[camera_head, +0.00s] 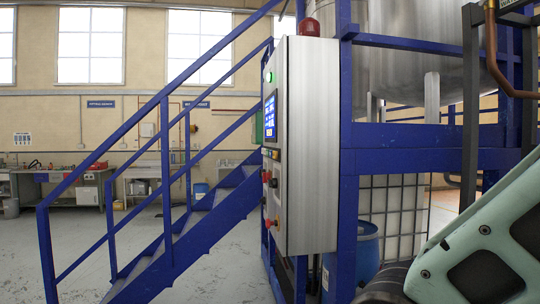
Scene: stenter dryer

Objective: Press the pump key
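A tall grey control cabinet (312,150) stands upright at the middle of the head view, mounted by the blue frame. Its front panel faces left and shows at a steep angle. The panel has a lit blue screen (271,118), a green light (269,77) near the top, and several small buttons and knobs (267,177) below the screen. I cannot tell which of these is the pump key. A red dome lamp (309,27) sits on top. My gripper is not in view; part of my pale green arm shows at the lower right.
A blue staircase with railings (107,222) rises just left of the cabinet. A steel tank (415,45) is above the blue frame (420,137). A blue drum (367,250) and a white caged container (400,212) stand below. Workbenches (62,188) line the back wall; grey floor lies open at left.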

